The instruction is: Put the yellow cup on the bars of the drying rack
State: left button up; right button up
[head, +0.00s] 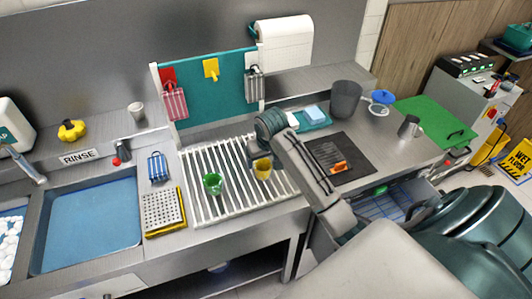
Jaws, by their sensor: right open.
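The yellow cup (262,168) stands upright on the white bars of the drying rack (232,204), toward the rack's right side. My right gripper (256,154) is open, just behind and above the cup. The wrist hides part of the jaws, and I cannot tell whether they touch the cup. My left gripper is not in view.
A green cup (212,184) stands on the rack left of the yellow cup. A dark mat (341,160) with an orange item lies right of the rack. A perforated tray (162,211) and the blue sink basin (90,226) lie to the left. The rack's front left bars are clear.

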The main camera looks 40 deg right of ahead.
jog(key=b+v, duration=0.1)
jog(key=v, duration=0.4)
jog(key=shift+r+b, duration=0.15)
jog(key=shift+b, duration=0.15)
pick_arm(q)
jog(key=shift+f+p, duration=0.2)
jog(key=shift+p, duration=0.75)
pick_arm(e)
jog(key=shift+v, duration=1.2)
